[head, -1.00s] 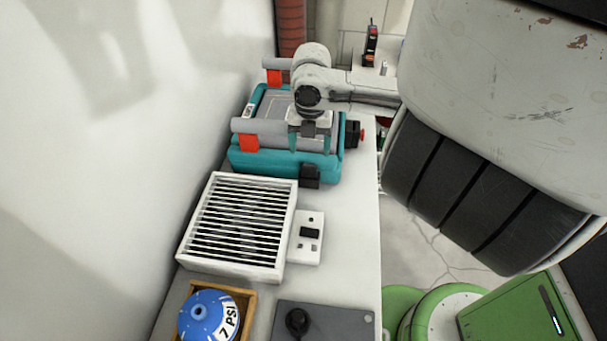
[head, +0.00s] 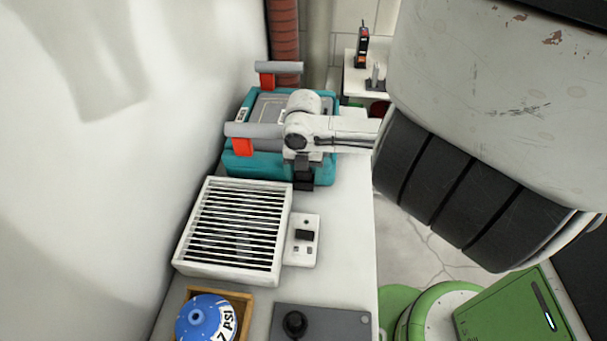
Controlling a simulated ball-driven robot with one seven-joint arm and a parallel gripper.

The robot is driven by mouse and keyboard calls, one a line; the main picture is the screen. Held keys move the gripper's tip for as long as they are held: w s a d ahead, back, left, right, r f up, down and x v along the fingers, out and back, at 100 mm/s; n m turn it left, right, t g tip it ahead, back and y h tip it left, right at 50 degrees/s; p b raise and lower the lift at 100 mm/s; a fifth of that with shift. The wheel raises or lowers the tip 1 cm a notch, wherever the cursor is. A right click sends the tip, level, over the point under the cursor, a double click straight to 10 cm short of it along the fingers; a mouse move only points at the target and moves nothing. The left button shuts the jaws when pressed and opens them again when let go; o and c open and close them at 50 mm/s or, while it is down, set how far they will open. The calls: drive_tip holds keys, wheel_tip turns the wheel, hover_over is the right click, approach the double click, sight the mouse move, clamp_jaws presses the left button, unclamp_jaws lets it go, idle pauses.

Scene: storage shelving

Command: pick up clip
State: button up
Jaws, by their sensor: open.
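I cannot single out a clip for certain. A small black block-like piece (head: 304,183) shows at the lower front edge of the teal case (head: 252,164), and it may be the clip. My gripper (head: 302,168) points down right over this piece and partly hides it. The gripper is open. Its fingers are dark and small here, and I cannot tell whether they touch the piece or stand around it.
The teal case has grey bars on red mounts. In front are a white slatted vent box (head: 235,230), a white control box (head: 303,240), a blue gauge ball (head: 205,318) in a wooden tray and a grey plate with black knob (head: 322,322). The wall bounds the left.

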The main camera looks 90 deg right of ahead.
drive_tip(key=shift+c, duration=0.2)
drive_tip(key=c, duration=1)
drive_tip(key=shift+r, duration=0.1)
